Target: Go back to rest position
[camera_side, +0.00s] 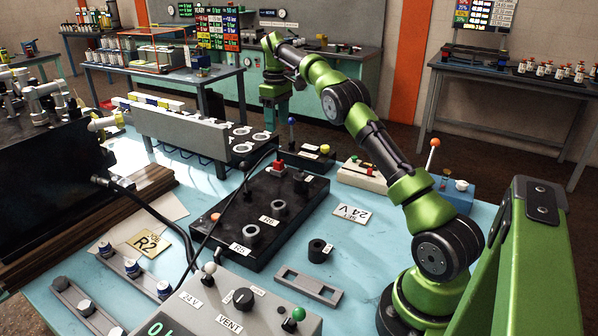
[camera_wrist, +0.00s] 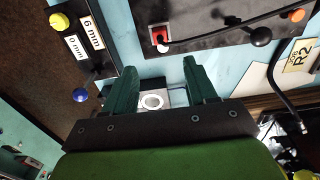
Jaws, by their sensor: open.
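My gripper (camera_side: 273,118) hangs from my raised green arm, pointing down over the back part of the blue table. In the wrist view its two dark green fingers (camera_wrist: 158,78) are apart with nothing held between them. Below and beyond them a pale ring-shaped fitting (camera_wrist: 152,101) shows. The black panel (camera_side: 262,208) with ring ports and a red part (camera_side: 280,166) lies in front of my gripper, apart from it. A black hose (camera_side: 160,215) runs from the dark unit at left across the table.
A grey control box (camera_side: 230,305) with a knob and green-topped lever stands in front. A grey upright plate (camera_side: 180,130) stands at back left.

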